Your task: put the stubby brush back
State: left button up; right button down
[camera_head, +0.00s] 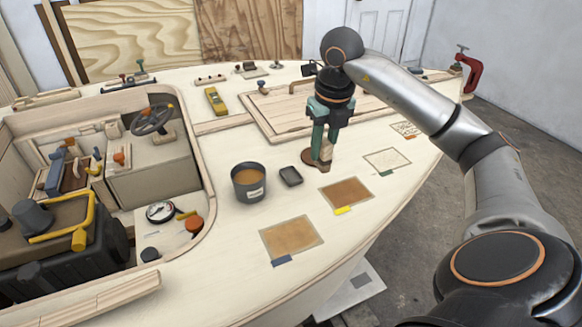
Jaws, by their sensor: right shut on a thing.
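My right gripper (324,145) reaches in from the right and points down over the deck, right of the middle. It is shut on a small brown piece (326,154), which looks like the stubby brush; the fingers hide most of it. The lower end of this piece is at or just above a flat brown round patch or rest (310,157) on the deck; I cannot tell whether they touch. A dark pot (248,187) of amber liquid with a pale label stands to the left. My left gripper is not in view.
A small dark tray (291,176) lies between pot and gripper. Several taped sample patches, such as a brown one (346,192), lie along the deck edge. A yellow tool (215,101) and a raised hatch panel (268,117) are behind. A red clamp (472,72) grips the far edge.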

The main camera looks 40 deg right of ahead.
jog(key=w+f, duration=0.3)
jog(key=w, duration=0.1)
jog(key=w+d+f, duration=0.1)
jog(key=w+f, duration=0.1)
jog(key=w, duration=0.2)
jog(key=w+d+f, duration=0.1)
jog(key=w+f, duration=0.2)
jog(key=w, duration=0.1)
jog(key=shift+d+f+p, duration=0.2)
jog(key=shift+f+p, duration=0.15)
jog(key=shift+p, duration=0.05)
jog(key=shift+w+f, duration=0.35)
jog(key=shift+f, duration=1.55)
jog(key=shift+f, duration=0.15)
jog(key=c, duration=0.7)
grip_release()
jog(key=r, duration=0.4)
jog(key=s+r, duration=0.1)
jog(key=r, duration=0.7)
jog(key=shift+s+a+r+p, duration=0.1)
jog(key=shift+s+a+p, duration=0.1)
jog(key=shift+s+p, duration=0.2)
